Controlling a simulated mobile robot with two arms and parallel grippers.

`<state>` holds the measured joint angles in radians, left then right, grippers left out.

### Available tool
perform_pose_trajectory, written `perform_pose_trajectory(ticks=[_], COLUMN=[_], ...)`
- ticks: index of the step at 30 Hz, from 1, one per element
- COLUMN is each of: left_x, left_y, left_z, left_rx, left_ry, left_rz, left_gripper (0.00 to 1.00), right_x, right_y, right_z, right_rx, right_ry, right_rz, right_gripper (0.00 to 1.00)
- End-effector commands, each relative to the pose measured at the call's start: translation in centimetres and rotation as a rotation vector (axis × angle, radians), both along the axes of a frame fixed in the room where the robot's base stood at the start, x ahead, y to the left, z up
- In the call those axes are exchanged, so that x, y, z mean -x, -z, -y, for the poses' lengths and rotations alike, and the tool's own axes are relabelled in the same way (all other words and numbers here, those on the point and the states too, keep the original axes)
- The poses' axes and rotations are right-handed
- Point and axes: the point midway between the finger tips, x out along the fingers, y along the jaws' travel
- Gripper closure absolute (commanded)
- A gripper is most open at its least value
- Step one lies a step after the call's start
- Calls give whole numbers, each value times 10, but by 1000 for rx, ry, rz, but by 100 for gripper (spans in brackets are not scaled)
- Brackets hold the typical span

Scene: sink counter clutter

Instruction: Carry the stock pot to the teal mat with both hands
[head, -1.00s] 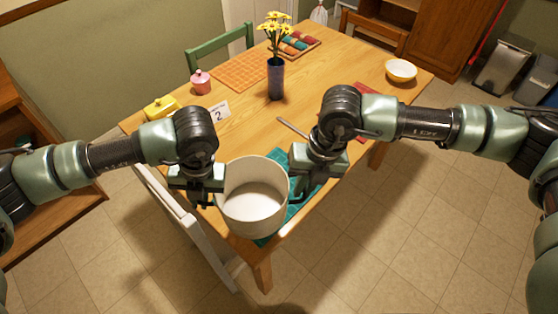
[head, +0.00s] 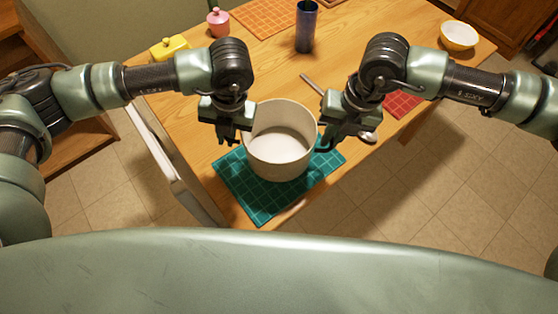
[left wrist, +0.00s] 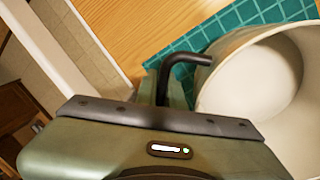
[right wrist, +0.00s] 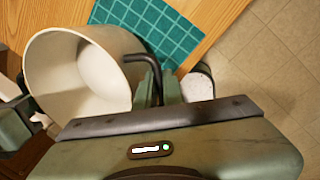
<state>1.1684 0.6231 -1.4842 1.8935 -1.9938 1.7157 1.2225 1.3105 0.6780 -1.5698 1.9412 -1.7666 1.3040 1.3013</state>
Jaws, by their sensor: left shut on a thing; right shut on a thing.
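The cream stock pot (head: 281,150) is upright and empty, over the teal mat (head: 262,200) at the table's near corner. I cannot tell whether its base touches the mat. My left gripper (head: 230,137) is shut on the pot's left dark handle, which shows in the left wrist view (left wrist: 183,62). My right gripper (head: 327,140) is shut on the right dark handle, which shows in the right wrist view (right wrist: 146,64). The pot and right gripper hide part of the mat.
A red mat (head: 403,104) and a pale bowl (head: 460,36) are on the right. A dark blue vase (head: 306,26), pink jar (head: 218,22) and yellow butter dish (head: 170,47) stand farther back. A white chair (head: 165,150) is at the left table edge.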

Motion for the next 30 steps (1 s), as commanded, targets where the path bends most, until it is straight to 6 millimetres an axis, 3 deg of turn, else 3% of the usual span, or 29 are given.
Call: perform_pose_trajectory(ticks=[11, 30], left_x=[0, 0], left_y=[6, 47], left_z=[-1, -1], left_rx=[-4, -4], left_ry=[-1, -1], left_rz=[0, 0], left_gripper=[100, 100], right_x=[-1, -1], right_y=[6, 47], right_z=[1, 1], right_rx=[3, 3], right_ry=[3, 3], right_rz=[2, 2], right_gripper=[100, 100])
